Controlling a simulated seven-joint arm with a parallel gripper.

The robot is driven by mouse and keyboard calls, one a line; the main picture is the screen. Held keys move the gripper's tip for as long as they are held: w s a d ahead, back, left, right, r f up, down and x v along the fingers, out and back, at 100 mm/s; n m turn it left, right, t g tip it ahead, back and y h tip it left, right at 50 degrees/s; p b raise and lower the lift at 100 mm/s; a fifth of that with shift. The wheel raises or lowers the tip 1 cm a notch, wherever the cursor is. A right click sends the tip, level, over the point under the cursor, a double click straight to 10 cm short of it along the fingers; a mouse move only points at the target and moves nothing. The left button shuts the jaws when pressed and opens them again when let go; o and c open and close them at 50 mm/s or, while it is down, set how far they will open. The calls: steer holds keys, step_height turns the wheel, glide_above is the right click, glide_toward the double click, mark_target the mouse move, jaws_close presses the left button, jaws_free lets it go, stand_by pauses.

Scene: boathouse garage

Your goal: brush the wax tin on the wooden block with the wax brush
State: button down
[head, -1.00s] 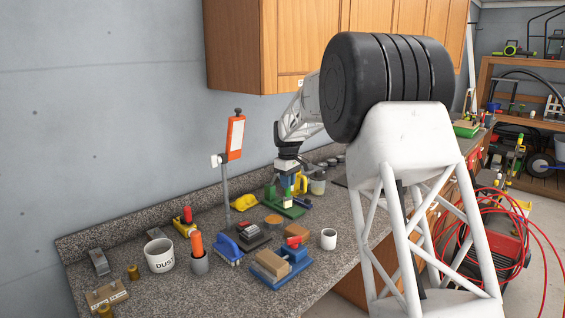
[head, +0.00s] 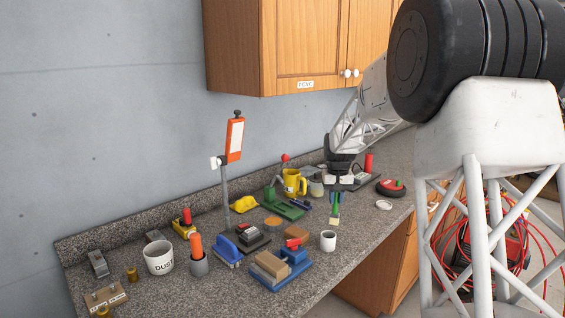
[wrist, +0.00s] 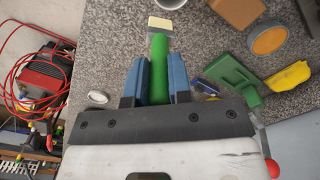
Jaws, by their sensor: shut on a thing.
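My gripper (head: 338,186) is shut on the green handle of the wax brush (head: 335,208), which hangs bristles-down over the right part of the counter. In the wrist view the green handle (wrist: 159,58) stands between the blue fingers, with the pale bristle end beyond them. A low round orange tin (head: 273,222), seemingly the wax tin, is left of my gripper and apart from the brush; it also shows in the wrist view (wrist: 268,40). A brown wooden block (wrist: 237,12) is close to it.
A green plate-like tool (head: 286,210) and a yellow mug (head: 292,181) stand left of my gripper. A white cup (head: 328,240) is near the front edge. A red and black round thing (head: 390,187) is to the right.

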steer(key=shift+a, duration=0.15)
steer(key=s+a+r, duration=0.3)
steer(key=s+a, duration=0.3)
steer(key=a, duration=0.6)
steer(key=s+a+r, duration=0.3)
steer(key=s+a, duration=0.4)
steer(key=a, duration=0.6)
steer(key=shift+s+r, duration=0.2)
steer(key=shift+s, duration=0.05)
steer(key=shift+f, duration=0.15)
steer(key=shift+f, duration=3.65)
steer(key=shift+s+d, duration=3.45)
steer(key=shift+d, duration=0.1)
steer(key=shift+w+a, duration=3.45)
step_height(320, 180, up, 8)
steer(key=shift+f, duration=0.2)
